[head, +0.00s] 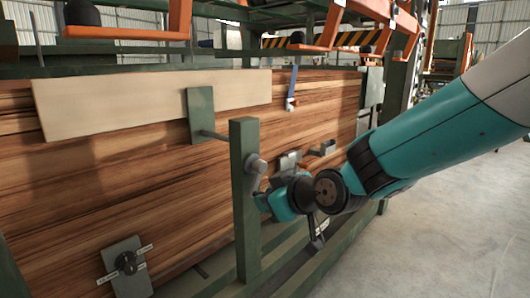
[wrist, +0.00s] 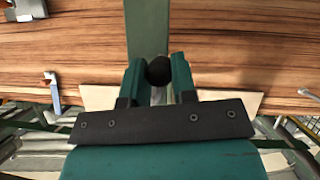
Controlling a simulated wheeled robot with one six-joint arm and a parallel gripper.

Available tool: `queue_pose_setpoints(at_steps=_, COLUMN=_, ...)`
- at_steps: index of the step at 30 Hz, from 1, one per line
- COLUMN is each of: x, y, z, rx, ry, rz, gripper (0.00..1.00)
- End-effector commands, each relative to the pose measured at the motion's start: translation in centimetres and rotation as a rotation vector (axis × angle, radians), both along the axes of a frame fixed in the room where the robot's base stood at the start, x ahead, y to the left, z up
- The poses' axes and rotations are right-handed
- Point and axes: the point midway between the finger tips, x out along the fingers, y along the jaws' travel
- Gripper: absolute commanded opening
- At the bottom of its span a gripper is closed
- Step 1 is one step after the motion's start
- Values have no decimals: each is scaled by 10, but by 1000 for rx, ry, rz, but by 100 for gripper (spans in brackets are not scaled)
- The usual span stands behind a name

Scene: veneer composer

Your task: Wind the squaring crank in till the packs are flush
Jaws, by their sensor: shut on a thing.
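The squaring crank (head: 256,164) is a grey hub and short arm on a green upright post (head: 246,220). A rod runs from the post to a green pusher plate (head: 201,112), which stands before a pale board (head: 150,100) on the face of the brown veneer packs (head: 70,185). My gripper (head: 264,202) is at the crank's lower end, beside the post. In the wrist view my gripper (wrist: 158,82) is shut on the crank's round black knob (wrist: 158,70), with the post (wrist: 147,25) behind it. The fingers largely hide the knob in the head view.
A dial plate (head: 126,264) with pale tags sits low on the packs. A blue lever (head: 292,85) and grey clamps (head: 290,160) are right of the post. Orange brackets (head: 325,30) hang above. Open floor (head: 460,220) lies at right.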

Motion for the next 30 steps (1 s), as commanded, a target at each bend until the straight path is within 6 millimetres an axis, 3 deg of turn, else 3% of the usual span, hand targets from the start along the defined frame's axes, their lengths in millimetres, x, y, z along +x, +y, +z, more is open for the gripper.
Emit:
queue_pose_setpoints(at_steps=1, x=-8, y=7, z=8, rx=2, ry=-2, rz=7, gripper=11)
queue_pose_setpoints(at_steps=2, x=-8, y=7, z=9, rx=2, ry=-1, rz=5, gripper=27)
queue_pose_setpoints(at_steps=3, x=-7, y=6, z=6, rx=1, ry=0, rz=2, gripper=36)
queue_pose_setpoints(at_steps=6, x=-6, y=5, z=5, rx=1, ry=0, rz=1, gripper=55)
queue_pose_setpoints(at_steps=16, x=-8, y=2, z=5, rx=2, ry=1, rz=1, gripper=55)
queue_pose_setpoints(at_steps=30, x=-33, y=-29, z=4, rx=2, ry=1, rz=0, gripper=55)
